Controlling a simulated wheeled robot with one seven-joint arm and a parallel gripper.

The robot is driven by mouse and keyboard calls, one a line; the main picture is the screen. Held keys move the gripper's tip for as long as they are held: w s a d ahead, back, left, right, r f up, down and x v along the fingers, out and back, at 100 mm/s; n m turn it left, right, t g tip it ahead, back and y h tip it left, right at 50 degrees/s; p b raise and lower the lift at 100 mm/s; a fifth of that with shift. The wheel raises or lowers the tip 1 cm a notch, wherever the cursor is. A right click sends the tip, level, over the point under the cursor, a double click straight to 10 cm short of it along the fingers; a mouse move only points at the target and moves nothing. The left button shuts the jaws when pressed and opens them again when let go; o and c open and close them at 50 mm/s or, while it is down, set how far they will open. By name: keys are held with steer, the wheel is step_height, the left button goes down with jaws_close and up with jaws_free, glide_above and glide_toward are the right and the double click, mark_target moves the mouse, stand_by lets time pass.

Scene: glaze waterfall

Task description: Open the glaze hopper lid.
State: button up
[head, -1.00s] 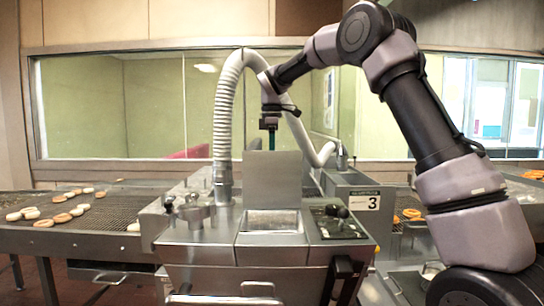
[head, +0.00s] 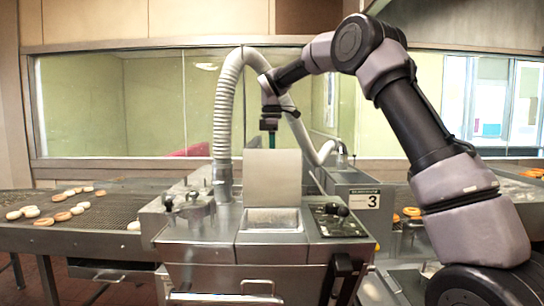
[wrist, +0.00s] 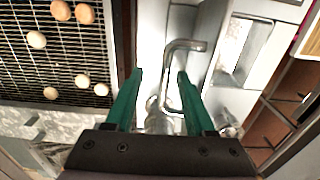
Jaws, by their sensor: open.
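The glaze hopper lid (head: 273,177) is a flat square metal plate. It stands upright at the back of the hopper opening (head: 272,219), which is uncovered. My gripper (head: 271,141) points down just above the lid's top edge in the head view, with its green fingers partly hidden behind the lid. In the wrist view the green fingers of my gripper (wrist: 160,82) are apart with nothing held between them. A bent metal bar (wrist: 168,72) shows beyond the fingertips; whether it belongs to the lid I cannot tell.
A ribbed hose (head: 223,125) arches up from the machine top, close to my arm. Small knobs (head: 194,197) stand at left, and a black control panel (head: 338,221) at right. A wire conveyor (head: 110,210) carries several doughnuts at left. A window (head: 125,105) is behind.

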steer(key=shift+r, duration=0.1)
stand_by(0.3)
step_height(320, 180, up, 9)
stand_by(0.8)
steer(key=shift+s+d, duration=0.15)
steer(key=s+d+r+m+t+y, duration=0.1)
steer(key=s+d+r+m+t, duration=0.3)
steer(key=s+d+m, duration=0.85)
steer(key=s+d+f+m+t, duration=0.1)
steer(key=s+d+f+m, duration=0.2)
steer(key=s, duration=0.4)
steer(key=s+d+f+m+t, duration=0.1)
steer(key=s+d+f+m, duration=0.2)
steer(key=s, duration=0.4)
steer(key=s+d+f+m+t+y, duration=0.1)
steer(key=s+d+f+m, duration=0.2)
steer(key=s, duration=0.4)
steer(key=shift+s+f, duration=0.2)
steer(key=shift+s, duration=0.05)
